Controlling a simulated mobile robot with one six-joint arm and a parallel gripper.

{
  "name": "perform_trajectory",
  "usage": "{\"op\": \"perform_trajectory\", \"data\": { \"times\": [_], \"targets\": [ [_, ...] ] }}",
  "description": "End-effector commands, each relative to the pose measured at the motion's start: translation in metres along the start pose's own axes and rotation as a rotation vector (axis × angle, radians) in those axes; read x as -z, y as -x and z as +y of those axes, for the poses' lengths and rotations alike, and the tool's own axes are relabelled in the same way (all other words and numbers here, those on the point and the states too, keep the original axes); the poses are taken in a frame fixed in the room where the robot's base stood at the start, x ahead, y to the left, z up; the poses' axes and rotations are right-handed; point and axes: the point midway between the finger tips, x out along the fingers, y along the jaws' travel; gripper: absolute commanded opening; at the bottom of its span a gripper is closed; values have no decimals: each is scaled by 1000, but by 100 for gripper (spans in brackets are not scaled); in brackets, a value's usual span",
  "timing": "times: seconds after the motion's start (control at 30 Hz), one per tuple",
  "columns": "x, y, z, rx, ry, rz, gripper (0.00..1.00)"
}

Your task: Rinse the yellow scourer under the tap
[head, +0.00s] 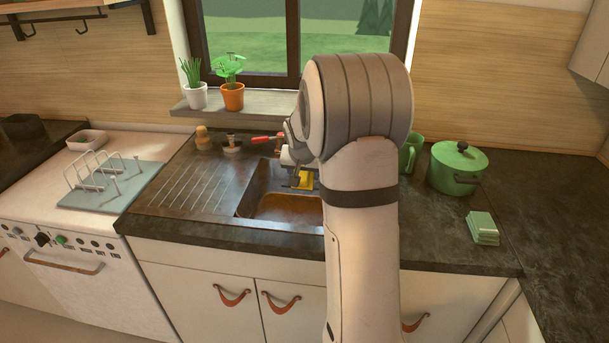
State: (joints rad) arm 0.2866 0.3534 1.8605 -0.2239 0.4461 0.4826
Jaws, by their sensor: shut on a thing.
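The yellow scourer (304,178) is in my gripper (303,182), over the back part of the sink basin (283,207). My gripper is shut on it, and its dark fingers cover part of the yellow. A red lever (267,139), which looks like the tap handle, shows to the left of my wrist. The rest of the tap is hidden behind my arm, and I cannot tell whether water runs. My arm also hides the right side of the basin.
A ribbed drainboard (190,190) lies left of the basin. A wooden-handled brush (203,137) stands behind it. Potted plants (232,95) line the sill.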

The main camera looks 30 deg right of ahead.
Motion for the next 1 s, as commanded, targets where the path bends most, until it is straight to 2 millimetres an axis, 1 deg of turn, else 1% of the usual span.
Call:
{"op": "perform_trajectory", "data": {
  "times": [0.17, 0.23, 0.5, 0.63, 0.77, 1.0],
  "targets": [
    [-2, 0, -5, 1, 1, 1, 37],
    [-7, 2, -5, 1, 0, 2, 37],
    [-46, 21, 0, 1, 0, 2, 37],
    [-60, 30, 1, 1, 0, 3, 37],
    [-66, 35, 2, 0, -1, 2, 37],
    [-66, 36, 2, 0, -1, 1, 37]
  ]
}}
